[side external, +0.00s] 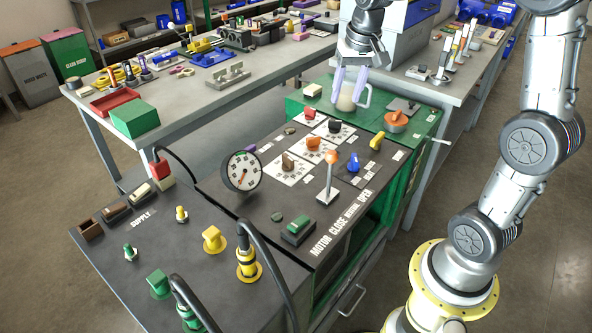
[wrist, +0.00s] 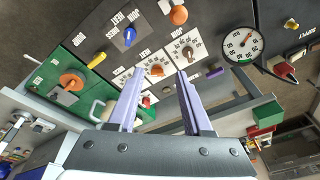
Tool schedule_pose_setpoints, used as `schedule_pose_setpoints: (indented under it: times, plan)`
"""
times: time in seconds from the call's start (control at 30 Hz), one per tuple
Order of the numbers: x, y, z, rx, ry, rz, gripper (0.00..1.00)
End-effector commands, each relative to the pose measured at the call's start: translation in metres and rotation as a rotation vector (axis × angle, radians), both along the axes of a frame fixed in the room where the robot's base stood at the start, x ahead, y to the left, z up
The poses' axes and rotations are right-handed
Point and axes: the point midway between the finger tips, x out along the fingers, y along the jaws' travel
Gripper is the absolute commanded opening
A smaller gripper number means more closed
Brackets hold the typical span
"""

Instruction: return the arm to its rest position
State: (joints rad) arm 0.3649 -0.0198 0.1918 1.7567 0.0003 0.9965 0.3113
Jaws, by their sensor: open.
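My gripper (side external: 346,101) is over the far green end of the cart in the side external view, its two lilac fingers pointing down. In the wrist view my gripper (wrist: 159,73) has its fingers spread, with nothing held between them. A pale mug (side external: 347,96) shows behind or between the fingers in the side external view; I cannot tell its exact distance from them. In the wrist view the mug's pale handle (wrist: 97,110) shows left of the left finger.
The cart panel carries a round gauge (side external: 242,171), an orange-topped lever (side external: 330,172), several coloured knobs and an orange round knob (side external: 395,121) on the green top. Black hoses rise at the near end.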

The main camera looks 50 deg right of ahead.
Motion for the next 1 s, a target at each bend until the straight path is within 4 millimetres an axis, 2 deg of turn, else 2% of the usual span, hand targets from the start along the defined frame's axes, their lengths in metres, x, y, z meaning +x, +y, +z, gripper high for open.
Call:
schedule_pose_setpoints:
  times: [0.03, 0.1, 0.2, 0.3, 0.47, 0.6, 0.77, 1.0]
  plan:
    - [-0.012, 0.021, 0.016, -0.016, -0.037, 0.051, 0.5]
    - [-0.03, 0.045, 0.032, -0.033, -0.08, 0.116, 0.5]
    - [-0.06, 0.076, 0.047, -0.057, -0.139, 0.213, 0.5]
    - [-0.094, 0.101, 0.054, -0.079, -0.194, 0.313, 0.5]
    - [-0.148, 0.129, 0.045, -0.112, -0.265, 0.47, 0.5]
    - [-0.184, 0.138, 0.023, -0.137, -0.289, 0.575, 0.5]
    - [-0.198, 0.138, -0.002, -0.148, -0.248, 0.635, 0.5]
    - [-0.196, 0.138, 0.0, -0.159, -0.251, 0.658, 0.5]
